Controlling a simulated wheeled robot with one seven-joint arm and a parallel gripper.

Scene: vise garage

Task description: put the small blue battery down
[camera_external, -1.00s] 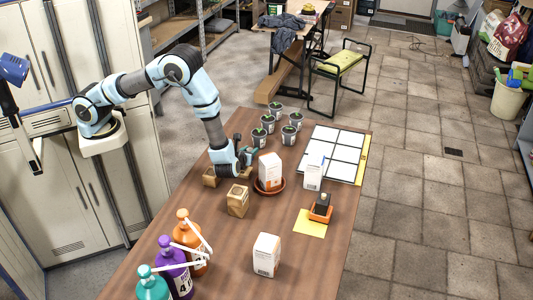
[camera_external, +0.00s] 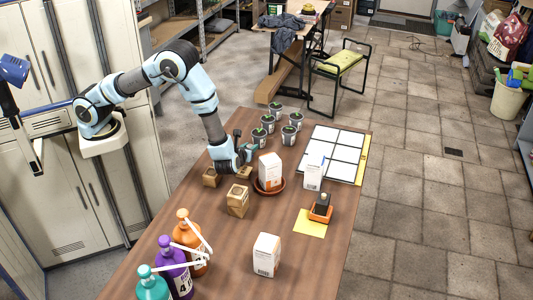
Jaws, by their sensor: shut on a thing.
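My gripper (camera_external: 246,158) is low over the table's left-middle part, just left of the white carton on the round saucer. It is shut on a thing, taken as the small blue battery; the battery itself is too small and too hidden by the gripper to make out. Small wooden blocks (camera_external: 211,178) stand just below and left of the gripper. Whether the held thing touches anything beneath it cannot be told.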

